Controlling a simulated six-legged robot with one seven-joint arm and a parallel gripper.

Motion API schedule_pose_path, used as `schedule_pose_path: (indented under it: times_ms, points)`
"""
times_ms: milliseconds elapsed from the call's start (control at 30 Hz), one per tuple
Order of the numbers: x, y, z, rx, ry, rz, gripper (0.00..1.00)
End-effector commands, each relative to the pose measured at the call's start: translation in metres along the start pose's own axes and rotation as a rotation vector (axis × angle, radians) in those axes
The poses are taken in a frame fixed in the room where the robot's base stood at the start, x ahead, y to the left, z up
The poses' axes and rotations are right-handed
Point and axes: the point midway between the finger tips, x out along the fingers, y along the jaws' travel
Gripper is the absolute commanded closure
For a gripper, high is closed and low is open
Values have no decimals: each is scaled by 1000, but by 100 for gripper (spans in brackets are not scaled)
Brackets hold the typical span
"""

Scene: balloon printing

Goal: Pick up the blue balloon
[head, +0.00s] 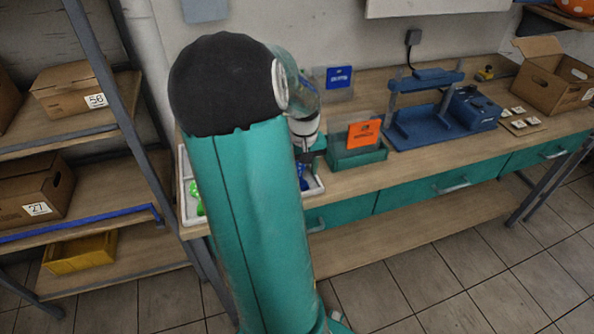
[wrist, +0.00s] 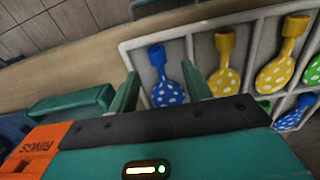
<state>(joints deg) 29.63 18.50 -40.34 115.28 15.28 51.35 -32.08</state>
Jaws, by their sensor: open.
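A blue balloon with white dots (wrist: 168,92) lies in the left end compartment of a light grey tray (wrist: 136,47) in the wrist view. My gripper (wrist: 160,70) is open, with its two teal fingers on either side of this balloon in the picture; I cannot tell whether they touch it. Another blue dotted balloon (wrist: 292,118) lies at the right of the tray. In the head view my arm hides most of the tray (head: 190,213); a bit of blue (head: 302,182) shows below my gripper (head: 308,162).
Yellow dotted balloons (wrist: 225,80) fill the neighbouring compartments, with green ones (wrist: 313,70) beyond. A teal box with an orange sign (head: 363,134) stands close right of my gripper. A blue press-like device (head: 415,125) and an open cardboard box (head: 550,85) stand farther right on the bench.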

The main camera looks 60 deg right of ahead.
Motion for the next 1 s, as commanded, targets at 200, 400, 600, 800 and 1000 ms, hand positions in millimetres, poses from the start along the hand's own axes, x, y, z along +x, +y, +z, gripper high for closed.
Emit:
schedule_pose_path:
  times_ms: [200,400,600,800,1000]
  points:
    - [34,2,-2,1,-4,0,51]
    - [43,2,-2,-1,-1,0,51]
    - [43,2,-2,-1,-1,0,65]
    - [42,2,-2,-1,-1,0,90]
    - [42,2,-2,-1,-1,0,90]
